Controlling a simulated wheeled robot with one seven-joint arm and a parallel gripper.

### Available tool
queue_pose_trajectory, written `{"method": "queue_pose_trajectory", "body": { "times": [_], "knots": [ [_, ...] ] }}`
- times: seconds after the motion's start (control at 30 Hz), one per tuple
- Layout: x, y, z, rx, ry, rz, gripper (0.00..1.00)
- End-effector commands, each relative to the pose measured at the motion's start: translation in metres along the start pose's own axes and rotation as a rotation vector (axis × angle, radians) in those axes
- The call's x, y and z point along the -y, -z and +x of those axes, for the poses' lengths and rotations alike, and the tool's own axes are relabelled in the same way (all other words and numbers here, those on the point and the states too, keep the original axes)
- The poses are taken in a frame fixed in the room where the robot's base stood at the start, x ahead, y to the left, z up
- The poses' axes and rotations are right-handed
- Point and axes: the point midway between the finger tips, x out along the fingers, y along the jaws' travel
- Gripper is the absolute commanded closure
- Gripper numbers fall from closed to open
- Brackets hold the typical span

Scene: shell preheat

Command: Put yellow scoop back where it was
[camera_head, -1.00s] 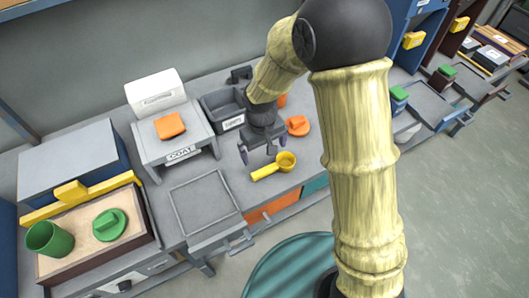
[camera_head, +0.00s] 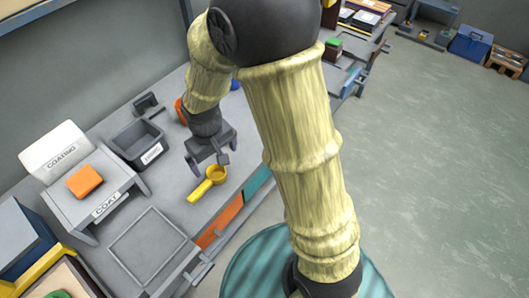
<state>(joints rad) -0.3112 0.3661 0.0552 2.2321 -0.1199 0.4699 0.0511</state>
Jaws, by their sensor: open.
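The yellow scoop (camera_head: 201,190) lies on the grey bench top near its front edge. Its round cup points toward the back right and its handle toward the front left. My gripper (camera_head: 209,164) is open and empty, pointing down close behind and above the scoop's cup. The gap between the fingers and the scoop is hard to judge. No marked resting place for the scoop can be made out.
A grey bin (camera_head: 136,146) with a label stands behind, left of my gripper. An orange block (camera_head: 84,180) rests on the COAT stand (camera_head: 108,203). A square-outlined grey panel (camera_head: 147,246) lies front left. An orange object (camera_head: 180,111) is partly hidden by my arm.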

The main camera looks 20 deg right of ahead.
Motion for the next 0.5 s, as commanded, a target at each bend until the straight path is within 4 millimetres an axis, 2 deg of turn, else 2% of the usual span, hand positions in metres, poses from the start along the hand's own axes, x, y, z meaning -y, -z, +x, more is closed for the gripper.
{"method": "queue_pose_trajectory", "body": {
  "times": [0.03,0.2,0.33,0.5],
  "knots": [
    [-0.020,-0.015,-0.013,-0.023,-0.003,0.067,0.00],
    [-0.067,-0.070,-0.042,-0.094,-0.014,0.267,0.00],
    [-0.084,-0.103,-0.054,-0.134,-0.023,0.378,0.00],
    [-0.089,-0.117,-0.057,-0.147,-0.026,0.419,0.00]
  ]
}}
